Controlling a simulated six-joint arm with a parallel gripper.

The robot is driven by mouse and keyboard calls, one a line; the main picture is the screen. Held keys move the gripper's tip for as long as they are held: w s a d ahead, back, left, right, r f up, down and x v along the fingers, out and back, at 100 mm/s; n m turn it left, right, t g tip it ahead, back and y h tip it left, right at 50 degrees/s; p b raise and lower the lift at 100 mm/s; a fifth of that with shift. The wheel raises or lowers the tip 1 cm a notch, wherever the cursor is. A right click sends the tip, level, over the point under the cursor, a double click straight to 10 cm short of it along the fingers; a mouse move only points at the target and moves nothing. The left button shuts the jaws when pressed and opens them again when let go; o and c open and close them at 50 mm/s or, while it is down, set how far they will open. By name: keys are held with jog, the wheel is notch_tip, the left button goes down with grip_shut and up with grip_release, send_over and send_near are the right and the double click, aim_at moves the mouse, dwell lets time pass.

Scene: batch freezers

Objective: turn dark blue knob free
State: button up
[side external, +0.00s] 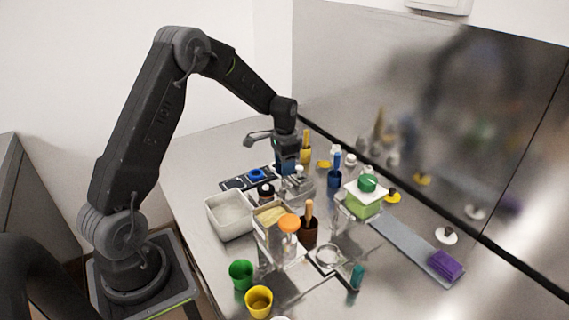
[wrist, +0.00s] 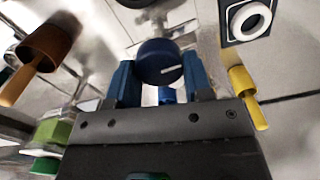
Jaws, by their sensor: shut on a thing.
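The dark blue knob (wrist: 158,60) shows in the wrist view as a round cap with a short white line on its face. My gripper (wrist: 160,78) has its two blue fingers on either side of the knob, shut on it. In the side view, my gripper (side external: 291,168) points down among the items at the back of the steel table, and its fingertips and the knob are hard to make out. I cannot tell from these frames how far the knob is turned.
A yellow holder (side external: 305,153) and a blue holder (side external: 334,179) stand close behind and right of my gripper. A dark panel (side external: 233,184) lies to the left. A white bin (side external: 229,228), a brown cup (side external: 308,235) and a green-and-white box (side external: 362,206) crowd the front and right.

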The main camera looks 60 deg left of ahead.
jog(key=shift+m, duration=0.4)
jog(key=o, duration=0.9)
notch_tip(320, 180, up, 14)
jog(key=shift+f, duration=0.1)
dwell(0.3)
